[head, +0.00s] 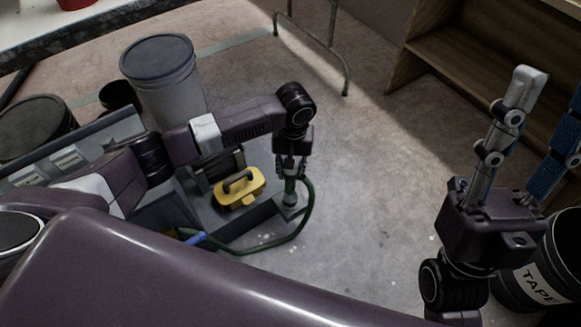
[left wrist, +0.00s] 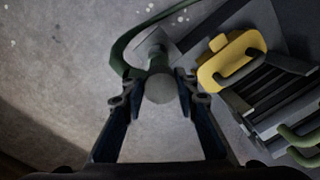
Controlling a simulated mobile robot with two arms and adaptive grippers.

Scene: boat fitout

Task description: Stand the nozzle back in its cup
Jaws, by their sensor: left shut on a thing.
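The green nozzle (head: 290,187) stands roughly upright below my left gripper (head: 291,168), at the corner of a grey unit. My left gripper is shut on it. In the left wrist view the nozzle's round grey end (left wrist: 160,88) sits between the fingertips (left wrist: 160,94). A pale grey holder (head: 291,205), likely the cup, is at the nozzle's lower end; I cannot tell whether the nozzle is inside it. A green hose (head: 305,215) loops from the nozzle back to the unit. My right gripper (head: 548,98) is raised, open and empty at the right.
A yellow block with a dark handle (head: 239,188) sits on the grey unit just left of the nozzle. A lidded grey bucket (head: 165,80) stands behind my left arm. A black TAPE container (head: 535,285) is at lower right, and a wooden shelf (head: 470,75) behind. The middle floor is clear.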

